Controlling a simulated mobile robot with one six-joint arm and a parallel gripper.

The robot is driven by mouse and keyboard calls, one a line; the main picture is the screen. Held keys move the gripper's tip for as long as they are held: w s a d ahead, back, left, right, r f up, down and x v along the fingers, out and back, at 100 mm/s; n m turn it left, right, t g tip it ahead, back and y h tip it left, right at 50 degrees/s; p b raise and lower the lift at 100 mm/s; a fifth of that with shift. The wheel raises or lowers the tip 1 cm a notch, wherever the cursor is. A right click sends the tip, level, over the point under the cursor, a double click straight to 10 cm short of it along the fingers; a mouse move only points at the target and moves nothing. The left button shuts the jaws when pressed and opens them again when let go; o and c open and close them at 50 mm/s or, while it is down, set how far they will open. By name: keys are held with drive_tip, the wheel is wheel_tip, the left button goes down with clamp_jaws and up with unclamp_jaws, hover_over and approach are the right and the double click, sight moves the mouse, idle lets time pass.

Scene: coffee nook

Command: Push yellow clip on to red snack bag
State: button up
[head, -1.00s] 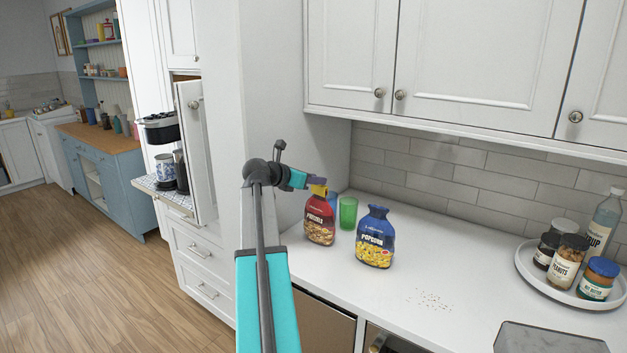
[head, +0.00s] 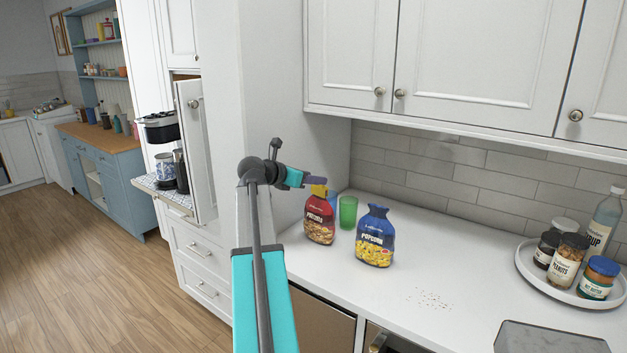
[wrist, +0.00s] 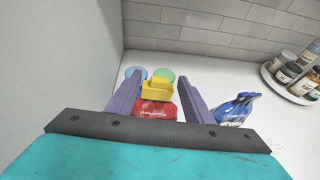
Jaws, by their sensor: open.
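My gripper (head: 317,181) is just above the clip. In the wrist view its two purple fingers (wrist: 159,78) are spread apart, with the clip and bag top seen between them and gaps at both sides.
The blue popcorn bag (head: 375,237) stands to the right, and a green cup (head: 348,212) and a blue cup (head: 332,200) stand behind. A round tray (head: 560,285) with jars is at far right.

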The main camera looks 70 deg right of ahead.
drive_tip(key=b+v, duration=0.1)
drive_tip(key=v, duration=1.1)
drive_tip(key=shift+a+b, duration=0.15)
drive_tip(key=shift+b, duration=0.25)
drive_tip(key=shift+w, duration=0.1)
